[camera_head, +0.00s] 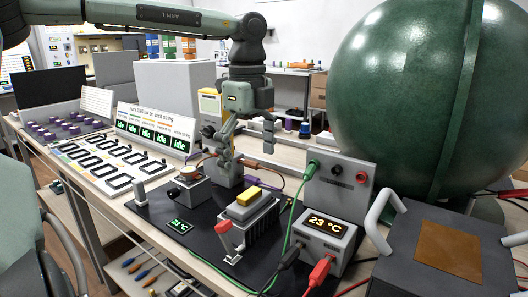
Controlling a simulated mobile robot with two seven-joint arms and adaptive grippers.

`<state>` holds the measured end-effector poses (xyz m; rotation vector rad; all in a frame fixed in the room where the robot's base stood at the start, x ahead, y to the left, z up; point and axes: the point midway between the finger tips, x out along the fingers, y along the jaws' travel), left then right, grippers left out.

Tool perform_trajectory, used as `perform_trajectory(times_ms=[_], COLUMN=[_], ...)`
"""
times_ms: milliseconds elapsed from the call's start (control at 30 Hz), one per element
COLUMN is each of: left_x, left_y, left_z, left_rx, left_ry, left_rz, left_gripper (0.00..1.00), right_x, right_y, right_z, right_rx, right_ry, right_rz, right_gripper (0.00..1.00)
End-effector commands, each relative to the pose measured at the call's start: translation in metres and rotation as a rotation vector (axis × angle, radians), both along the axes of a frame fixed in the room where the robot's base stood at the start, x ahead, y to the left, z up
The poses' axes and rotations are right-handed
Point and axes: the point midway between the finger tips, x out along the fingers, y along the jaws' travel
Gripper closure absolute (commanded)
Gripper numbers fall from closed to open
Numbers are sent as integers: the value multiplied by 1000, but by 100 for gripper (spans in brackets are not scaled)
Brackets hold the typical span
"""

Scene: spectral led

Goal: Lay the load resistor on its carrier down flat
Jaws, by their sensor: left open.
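My left gripper (246,146) hangs pointing down over the back of the black mat (190,215), its fingers spread apart. A yellow-gold block (249,194), which may be the load resistor, lies on top of a grey finned block (250,222). It is in front of and below my left gripper, apart from it. A grey upright piece (229,173) stands on the mat just below the left finger; I cannot tell whether they touch, nor whether this is the carrier. My right gripper is not in view.
A red-handled lever (225,236) stands at the mat's front. A large green sphere (410,90) fills the right rear. String panels (105,165) lie left.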

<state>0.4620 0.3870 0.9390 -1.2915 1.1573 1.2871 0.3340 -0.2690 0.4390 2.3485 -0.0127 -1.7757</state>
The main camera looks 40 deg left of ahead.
Motion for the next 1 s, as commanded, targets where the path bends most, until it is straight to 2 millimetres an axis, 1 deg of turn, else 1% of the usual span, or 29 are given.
perform_trajectory(times_ms=[167, 400, 533, 700, 933, 967, 1000], left_x=[-2, -2, -1, -1, -1, -1, -1], left_y=[1, 0, 0, 0, 0, 0, 0], left_z=[-17, -54, -68, -76, -77, -77, -77], left_rx=[4, 2, 2, 3, 3, 3, 3], left_ry=[9, 6, 5, 2, 2, 2, 2], left_rz=[6, 4, 5, 5, 5, 5, 5], left_gripper=[0, 0, 0, 0, 0, 3, 7], right_x=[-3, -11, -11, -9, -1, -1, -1], right_y=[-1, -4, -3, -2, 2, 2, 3], right_z=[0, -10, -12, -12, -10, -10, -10], right_rx=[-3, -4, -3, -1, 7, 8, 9], right_ry=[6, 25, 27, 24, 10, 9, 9], right_rz=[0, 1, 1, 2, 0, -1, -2], right_gripper=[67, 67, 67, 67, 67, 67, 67])
